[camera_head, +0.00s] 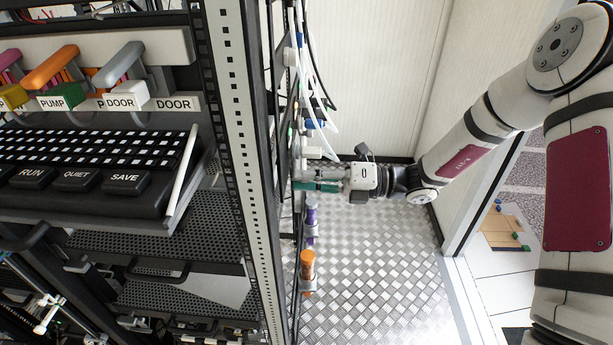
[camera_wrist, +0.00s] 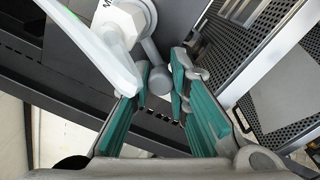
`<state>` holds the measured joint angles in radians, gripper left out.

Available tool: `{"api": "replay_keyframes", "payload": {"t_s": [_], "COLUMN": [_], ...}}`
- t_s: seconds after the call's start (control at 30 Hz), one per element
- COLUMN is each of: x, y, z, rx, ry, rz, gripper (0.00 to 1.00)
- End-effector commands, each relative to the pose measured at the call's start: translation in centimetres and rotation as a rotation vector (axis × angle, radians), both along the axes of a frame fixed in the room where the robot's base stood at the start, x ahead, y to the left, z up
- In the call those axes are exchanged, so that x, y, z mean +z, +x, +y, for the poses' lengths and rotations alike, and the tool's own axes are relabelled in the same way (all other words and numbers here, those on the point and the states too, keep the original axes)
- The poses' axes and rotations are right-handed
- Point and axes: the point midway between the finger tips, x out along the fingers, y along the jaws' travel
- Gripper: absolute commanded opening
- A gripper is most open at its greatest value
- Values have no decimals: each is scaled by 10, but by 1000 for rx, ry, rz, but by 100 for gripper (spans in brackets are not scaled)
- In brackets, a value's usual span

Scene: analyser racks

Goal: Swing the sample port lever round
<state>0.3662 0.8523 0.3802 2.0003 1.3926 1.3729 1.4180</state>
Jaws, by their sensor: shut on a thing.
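My gripper (camera_head: 303,180) reaches left to the side of the black rack in the head view, where the held part is too small to make out. In the wrist view, its two teal-padded fingers are closed around the round end of a grey lever (camera_wrist: 160,79). The lever's stem runs up to a white hub (camera_wrist: 122,20) with a partly cut-off label beginning "M". I take this to be the sample port lever. A pale, long handle-like part (camera_wrist: 100,50) passes close beside the left finger.
A purple fitting (camera_head: 311,215) and an orange fitting (camera_head: 307,265) stick out below my gripper. Pale hoses (camera_head: 318,115) hang above it. The perforated rack post (camera_head: 240,150) stands to the left. The metal floor (camera_head: 375,260) to the right is clear.

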Motion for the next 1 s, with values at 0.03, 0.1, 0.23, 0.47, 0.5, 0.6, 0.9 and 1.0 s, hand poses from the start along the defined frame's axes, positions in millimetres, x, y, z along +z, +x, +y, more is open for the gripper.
{"api": "replay_keyframes", "payload": {"t_s": [0.03, 0.1, 0.23, 0.47, 0.5, 0.6, 0.9, 1.0], "x": [0, 0, 0, 0, 0, 0, 1, 0], "y": [0, -1, -1, -1, -1, -1, -1, -1], "z": [0, -1, -1, -1, -1, -1, 0, -3], "rx": [-1, -1, -1, -1, -1, -1, -1, -1], "ry": [0, 0, 0, 0, 0, 0, 0, 0], "rz": [9, 16, 23, 23, 23, 23, 22, 21], "gripper": [0, 0, 0, 0, 0, 32, 38, 38]}}
